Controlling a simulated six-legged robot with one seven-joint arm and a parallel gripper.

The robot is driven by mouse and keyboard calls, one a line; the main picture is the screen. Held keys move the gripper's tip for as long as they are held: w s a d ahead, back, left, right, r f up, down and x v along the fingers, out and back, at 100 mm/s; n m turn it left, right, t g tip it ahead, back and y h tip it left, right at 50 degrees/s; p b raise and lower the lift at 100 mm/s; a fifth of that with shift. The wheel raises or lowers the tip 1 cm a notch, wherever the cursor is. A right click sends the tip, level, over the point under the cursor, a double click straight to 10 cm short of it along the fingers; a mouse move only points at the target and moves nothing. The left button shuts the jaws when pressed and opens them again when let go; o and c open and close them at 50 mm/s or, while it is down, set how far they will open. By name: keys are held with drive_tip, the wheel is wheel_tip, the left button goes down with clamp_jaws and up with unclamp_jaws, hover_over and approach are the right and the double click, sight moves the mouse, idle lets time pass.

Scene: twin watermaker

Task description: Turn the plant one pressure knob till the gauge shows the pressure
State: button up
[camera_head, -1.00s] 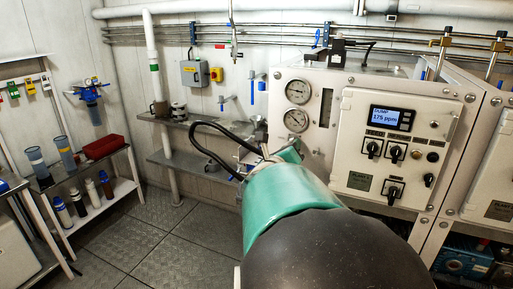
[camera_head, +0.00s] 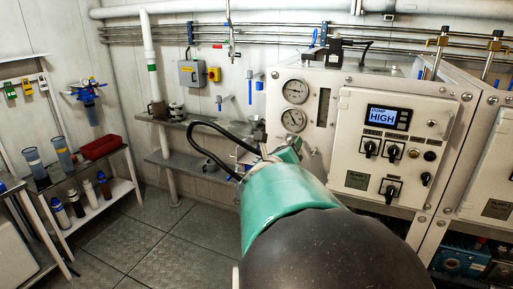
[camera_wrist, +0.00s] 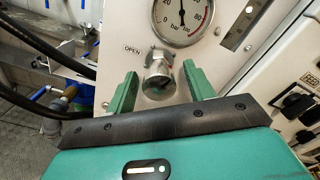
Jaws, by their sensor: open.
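In the wrist view a round metal pressure knob (camera_wrist: 158,77) sticks out from the pale panel beside an "OPEN" label. My gripper (camera_wrist: 160,84) is open, with one green finger on each side of the knob. I cannot tell whether either finger touches it. Just above is a round gauge (camera_wrist: 182,17) in bar; its dark needle points nearly straight up, between the 20 and 80 marks. In the head view two gauges, an upper (camera_head: 295,91) and a lower (camera_head: 293,120), sit on the panel; my arm hides the knob there.
The control box (camera_head: 392,150) right of the gauges has switches and a display (camera_head: 387,117) reading "HIGH". A wall shelf (camera_head: 178,119) and a rack with a red tray (camera_head: 101,147) and bottles stand left. Open floor (camera_head: 150,240) lies between.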

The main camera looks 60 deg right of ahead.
drive_tip(key=s+a, duration=0.2)
drive_tip(key=a, duration=1.1)
drive_tip(key=shift+a, duration=0.3)
drive_tip(key=w+a+n+t+y, duration=0.5)
drive_tip(key=w+a+n+t, duration=0.3)
drive_tip(key=w+n, duration=0.35)
drive_tip(key=w+a+f+n+t+y, duration=0.1)
drive_tip(key=w+a+n+t+y, duration=0.2)
drive_tip(key=a+n, duration=0.4)
drive_tip(key=w+a+f+n+y, duration=0.1)
drive_tip(key=w+a+n+y, duration=0.1)
drive_tip(key=a+n+y, duration=0.45)
drive_tip(key=s+a+f+n+g+y, duration=0.1)
drive_tip(key=s+a+f+n+g, duration=0.3)
drive_tip(key=n, duration=0.6)
drive_tip(key=s+a+f+n+g+y, duration=0.2)
drive_tip(key=s+a+f+n+g, duration=0.2)
drive_tip(key=a+n, duration=0.5)
drive_tip(key=s+n, duration=0.1)
drive_tip(key=s, duration=0.1)
drive_tip(key=shift+s+a, duration=0.25)
drive_tip(key=shift+s, duration=0.05)
